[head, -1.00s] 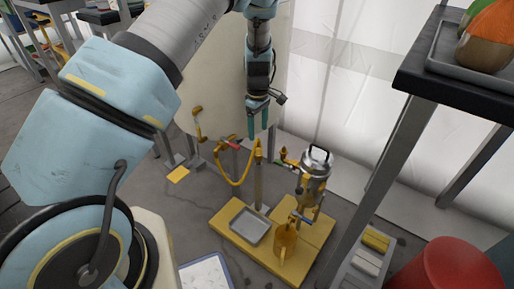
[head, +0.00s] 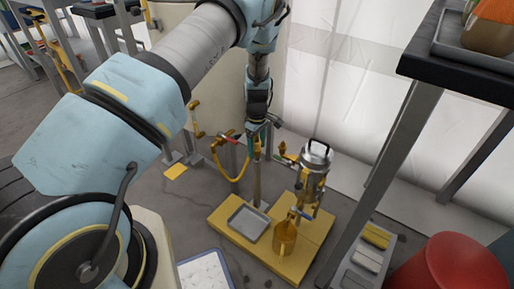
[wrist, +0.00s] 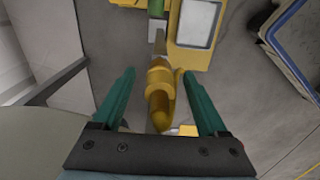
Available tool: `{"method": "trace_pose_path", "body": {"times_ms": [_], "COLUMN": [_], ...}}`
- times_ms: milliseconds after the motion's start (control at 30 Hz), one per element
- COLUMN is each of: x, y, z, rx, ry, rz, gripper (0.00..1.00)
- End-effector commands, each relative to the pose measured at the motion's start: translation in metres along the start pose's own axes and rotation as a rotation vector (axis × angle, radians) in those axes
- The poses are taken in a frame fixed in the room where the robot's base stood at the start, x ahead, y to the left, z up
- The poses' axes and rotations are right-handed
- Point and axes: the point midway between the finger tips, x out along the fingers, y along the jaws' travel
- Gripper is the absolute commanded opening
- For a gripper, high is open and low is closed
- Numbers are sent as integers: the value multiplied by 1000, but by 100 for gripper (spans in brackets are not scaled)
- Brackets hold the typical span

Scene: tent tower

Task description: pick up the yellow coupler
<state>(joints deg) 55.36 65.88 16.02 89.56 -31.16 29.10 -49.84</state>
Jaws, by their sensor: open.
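The yellow coupler (wrist: 160,88) lies between the two green fingers of my gripper (wrist: 159,74) in the wrist view, with a gap visible on both sides. My gripper is open and points down. In the head view my gripper (head: 261,132) is at the top of an upright post (head: 257,182) on the yellow base, where the yellow hose (head: 226,172) ends. There the fingers and arm partly hide the coupler. I cannot tell whether a finger touches it.
The yellow base (head: 292,262) carries a grey tray (head: 249,223), a yellow jug (head: 285,237) and a silver canister (head: 315,160). A dark table (head: 462,85) and a red bin (head: 450,265) stand at the right. A white tent wall (head: 340,70) is behind.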

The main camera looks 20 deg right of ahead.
Motion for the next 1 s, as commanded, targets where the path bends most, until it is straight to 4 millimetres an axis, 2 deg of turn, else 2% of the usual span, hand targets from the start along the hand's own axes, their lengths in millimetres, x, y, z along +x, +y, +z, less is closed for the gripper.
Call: {"method": "trace_pose_path", "body": {"times_ms": [167,833,1000], "x": [0,0,0], "y": [0,0,0], "z": [0,0,0], "rx": [0,0,0], "ry": [0,0,0], "rz": [1,1,1], "gripper": [76,2,0]}}
